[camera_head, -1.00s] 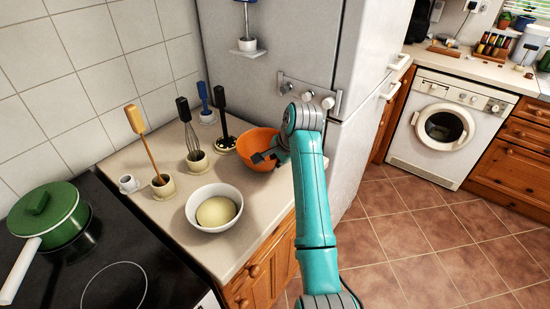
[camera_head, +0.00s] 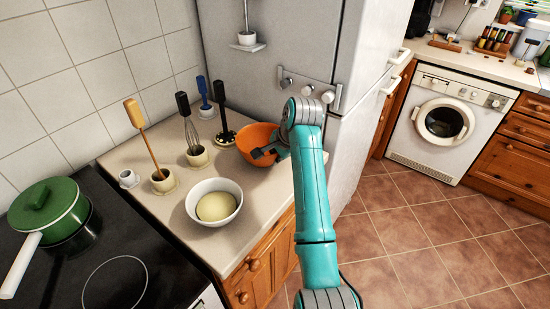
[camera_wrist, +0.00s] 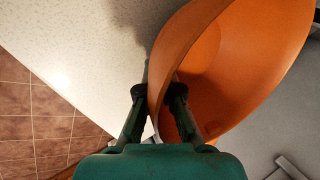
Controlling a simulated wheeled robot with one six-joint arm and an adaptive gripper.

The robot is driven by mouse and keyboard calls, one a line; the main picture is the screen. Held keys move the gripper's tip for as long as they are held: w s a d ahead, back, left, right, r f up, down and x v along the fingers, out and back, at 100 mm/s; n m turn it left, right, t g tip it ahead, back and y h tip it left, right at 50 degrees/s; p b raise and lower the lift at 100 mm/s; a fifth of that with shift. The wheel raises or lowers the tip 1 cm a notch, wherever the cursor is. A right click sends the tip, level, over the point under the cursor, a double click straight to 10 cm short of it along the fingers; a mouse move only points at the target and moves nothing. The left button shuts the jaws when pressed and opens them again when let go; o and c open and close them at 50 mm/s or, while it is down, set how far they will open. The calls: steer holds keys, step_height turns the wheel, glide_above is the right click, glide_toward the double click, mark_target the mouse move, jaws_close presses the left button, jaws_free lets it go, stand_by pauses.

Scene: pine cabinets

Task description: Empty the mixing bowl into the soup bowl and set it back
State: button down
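The orange bowl (camera_head: 254,136), which I take for the mixing bowl, is by the fridge at the counter's back right. In the wrist view its inside (camera_wrist: 235,60) shows no contents in the visible part. My gripper (camera_wrist: 157,92) has one finger inside the bowl and one outside, close against the wall, and looks shut on it. In the head view my gripper (camera_head: 268,153) is at the bowl's front right side. The white bowl (camera_head: 213,219), likely the soup bowl, stands upright on the counter, front left of the orange one. A pale yellow rounded mass (camera_head: 216,206) lies in it.
Utensils in holders stand behind and left of the white bowl: a wooden-handled one (camera_head: 145,140), a whisk (camera_head: 190,125) and others. A small white cup (camera_head: 128,178) is beside them. A green pot (camera_head: 48,210) sits on the black hob. The fridge (camera_head: 250,85) borders the counter.

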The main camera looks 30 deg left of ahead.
steer(key=shift+f, duration=0.55)
steer(key=c, duration=1.2)
jaws_free()
steer(key=shift+c, duration=0.2)
steer(key=shift+d+r, duration=0.1)
steer(key=v, duration=0.8)
steer(key=shift+r, duration=0.35)
steer(key=shift+d, duration=0.2)
